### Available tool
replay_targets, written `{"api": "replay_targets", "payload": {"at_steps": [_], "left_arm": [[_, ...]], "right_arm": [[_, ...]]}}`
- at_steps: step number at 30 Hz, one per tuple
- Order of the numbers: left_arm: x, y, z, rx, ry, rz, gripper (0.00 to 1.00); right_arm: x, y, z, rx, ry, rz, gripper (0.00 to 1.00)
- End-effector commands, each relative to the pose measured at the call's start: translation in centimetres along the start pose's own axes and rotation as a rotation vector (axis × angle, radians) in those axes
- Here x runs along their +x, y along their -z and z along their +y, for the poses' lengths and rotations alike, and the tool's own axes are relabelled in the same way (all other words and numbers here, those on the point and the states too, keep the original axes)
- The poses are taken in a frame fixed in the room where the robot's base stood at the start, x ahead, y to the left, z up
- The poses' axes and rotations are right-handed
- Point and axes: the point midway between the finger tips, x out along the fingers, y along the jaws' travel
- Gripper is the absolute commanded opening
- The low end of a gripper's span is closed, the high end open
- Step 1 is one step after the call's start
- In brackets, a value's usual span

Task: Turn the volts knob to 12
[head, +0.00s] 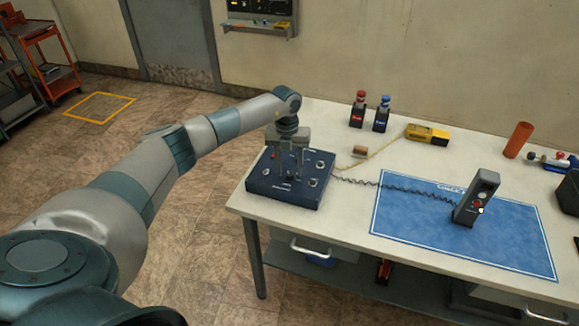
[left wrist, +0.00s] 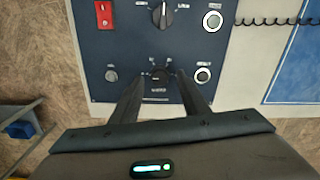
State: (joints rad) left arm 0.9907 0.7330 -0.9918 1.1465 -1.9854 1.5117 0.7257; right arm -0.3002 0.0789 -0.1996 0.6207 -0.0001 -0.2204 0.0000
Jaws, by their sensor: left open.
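The dark blue control box (head: 262,186) sits on the near left corner of the table. My left gripper (head: 290,165) points down over its top face. In the left wrist view the left gripper (left wrist: 160,78) is open, one finger on each side of a small black knob (left wrist: 160,73). I cannot tell whether the fingers touch it. The white lettering by this knob is too blurred to read surely, and its pointer setting is unclear. A larger black knob (left wrist: 161,14) with a light pointer line lies farther up the panel. My right gripper is not in view.
The panel also carries a red switch (left wrist: 104,14), a grey knob (left wrist: 111,75) and round sockets (left wrist: 203,75). A coiled cable runs from the box to a grey handheld device (head: 476,200) on a blue mat (head: 410,215). A yellow meter (head: 428,134) stands behind.

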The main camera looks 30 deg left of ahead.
Motion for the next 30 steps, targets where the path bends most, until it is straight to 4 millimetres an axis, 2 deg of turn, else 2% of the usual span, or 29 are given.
{"api": "replay_targets", "payload": {"at_steps": [6, 15, 20, 21, 30], "left_arm": [[1.2, 0.0, 0.0, 0.000, 0.000, 0.000, 0.41], [1.3, 0.0, 0.0, 0.000, 0.000, -0.001, 0.41], [1.3, 0.0, 0.0, 0.000, 0.000, -0.001, 0.03], [1.3, 0.0, 0.0, 0.000, 0.000, -0.001, 0.00], [1.4, -0.1, 0.0, 0.017, 0.001, -0.001, 0.00]], "right_arm": [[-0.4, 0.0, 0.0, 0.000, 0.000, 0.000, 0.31], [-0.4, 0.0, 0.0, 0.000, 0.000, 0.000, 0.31], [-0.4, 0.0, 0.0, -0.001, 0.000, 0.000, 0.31], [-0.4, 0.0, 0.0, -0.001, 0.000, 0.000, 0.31], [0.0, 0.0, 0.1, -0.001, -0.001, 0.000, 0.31]]}}
